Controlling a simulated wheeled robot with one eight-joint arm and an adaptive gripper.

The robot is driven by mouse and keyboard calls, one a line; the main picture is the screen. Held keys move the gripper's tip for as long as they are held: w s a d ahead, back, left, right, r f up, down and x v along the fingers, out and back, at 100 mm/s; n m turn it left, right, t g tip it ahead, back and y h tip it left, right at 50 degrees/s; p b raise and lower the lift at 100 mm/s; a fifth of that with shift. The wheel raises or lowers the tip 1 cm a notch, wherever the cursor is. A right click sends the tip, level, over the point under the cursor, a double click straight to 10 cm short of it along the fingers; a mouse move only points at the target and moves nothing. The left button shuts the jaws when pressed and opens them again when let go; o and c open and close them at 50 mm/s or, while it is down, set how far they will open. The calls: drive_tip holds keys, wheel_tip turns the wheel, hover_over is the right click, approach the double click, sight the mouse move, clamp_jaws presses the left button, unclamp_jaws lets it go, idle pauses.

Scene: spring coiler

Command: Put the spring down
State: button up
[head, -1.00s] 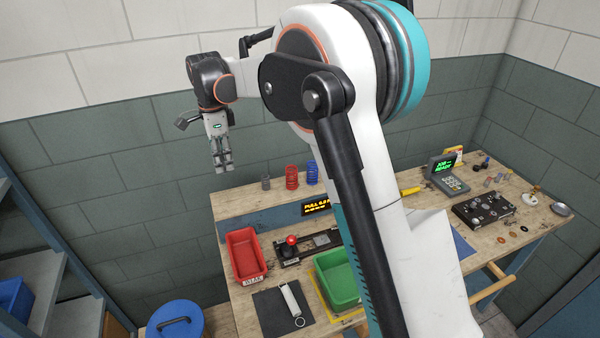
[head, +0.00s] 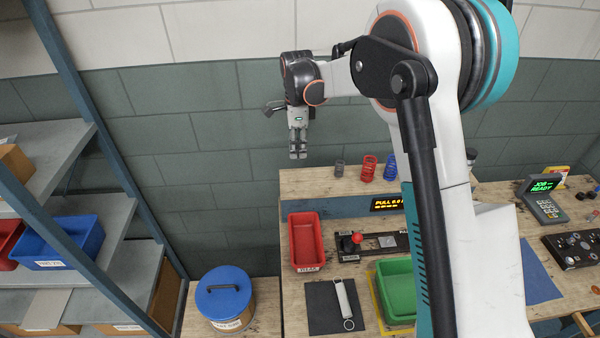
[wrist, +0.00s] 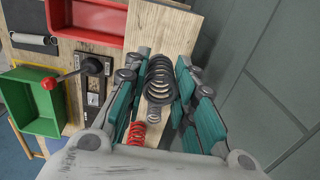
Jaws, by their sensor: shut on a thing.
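My gripper (head: 298,154) hangs in the air at the left of the bench, in front of the green wall. In the wrist view its fingers (wrist: 168,82) are shut on a dark coil spring (wrist: 160,72). In the head view the held spring cannot be made out. Below it in the wrist view, a smaller grey spring (wrist: 153,113) and a red spring (wrist: 137,133) stand on the bench. In the head view the grey spring (head: 339,168), the red spring (head: 368,168) and a blue spring (head: 391,167) stand at the bench's back edge.
A shelf with a blue bin (head: 62,243) is further left.

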wheel_tip(320, 180, down, 10)
drive_tip(key=shift+f+b, duration=0.2)
drive_tip(key=shift+b, duration=0.2)
drive_tip(key=shift+f, duration=0.1)
drive_tip(key=o, duration=1)
drive_tip(key=shift+o, duration=0.2)
